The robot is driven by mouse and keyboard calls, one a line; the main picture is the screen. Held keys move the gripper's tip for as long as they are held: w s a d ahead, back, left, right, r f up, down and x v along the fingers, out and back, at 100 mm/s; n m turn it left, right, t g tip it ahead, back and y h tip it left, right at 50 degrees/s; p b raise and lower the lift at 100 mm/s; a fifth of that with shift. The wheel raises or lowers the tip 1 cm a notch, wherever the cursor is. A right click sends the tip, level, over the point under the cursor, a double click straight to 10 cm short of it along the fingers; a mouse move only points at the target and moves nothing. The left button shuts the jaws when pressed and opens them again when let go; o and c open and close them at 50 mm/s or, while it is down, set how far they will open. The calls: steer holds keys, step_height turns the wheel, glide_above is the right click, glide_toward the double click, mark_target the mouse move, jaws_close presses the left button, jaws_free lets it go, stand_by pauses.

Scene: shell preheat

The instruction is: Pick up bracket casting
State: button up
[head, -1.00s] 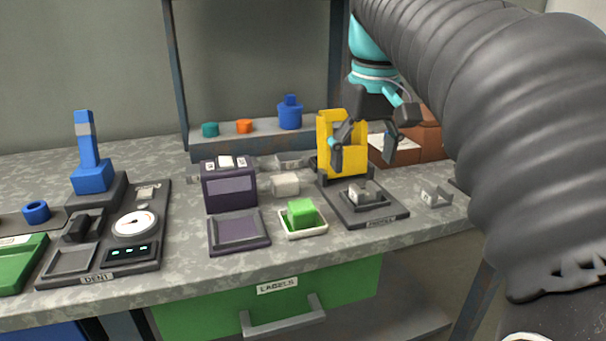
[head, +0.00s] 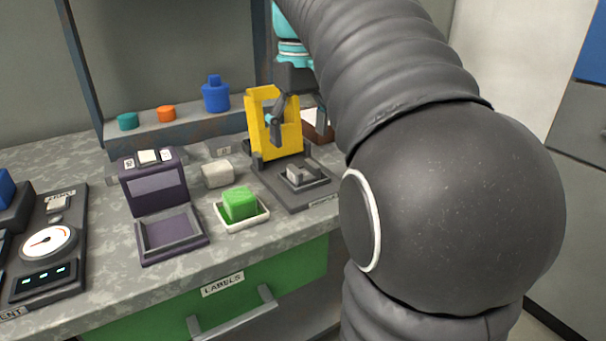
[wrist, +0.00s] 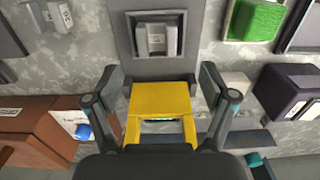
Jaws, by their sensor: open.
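A grey bracket-shaped casting (head: 302,176) sits in the recess of the dark base plate of a yellow press-like fixture (head: 262,128). It also shows in the wrist view (wrist: 155,40), top centre. A second grey bracket-like part (wrist: 57,16) lies loose on the counter in the wrist view, top left; in the head view my arm hides its place. My gripper (wrist: 157,76) is open and empty, its fingers spread either side of the yellow fixture in the wrist view, short of the casting.
A green block (head: 239,203) lies in a white tray left of the fixture. A brown box (wrist: 35,130) stands left in the wrist view. A shelf (head: 180,129) holds coloured parts.

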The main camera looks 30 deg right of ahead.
mark_target(311, 173)
steer(key=shift+w+d+f+b, duration=0.1)
steer(key=shift+f+b, duration=0.1)
steer(key=shift+f, duration=1.35)
steer(key=shift+w+d+f+b, duration=0.1)
steer(key=shift+f+b, duration=0.1)
steer(key=shift+f, duration=1.3)
steer(key=c, duration=1.4)
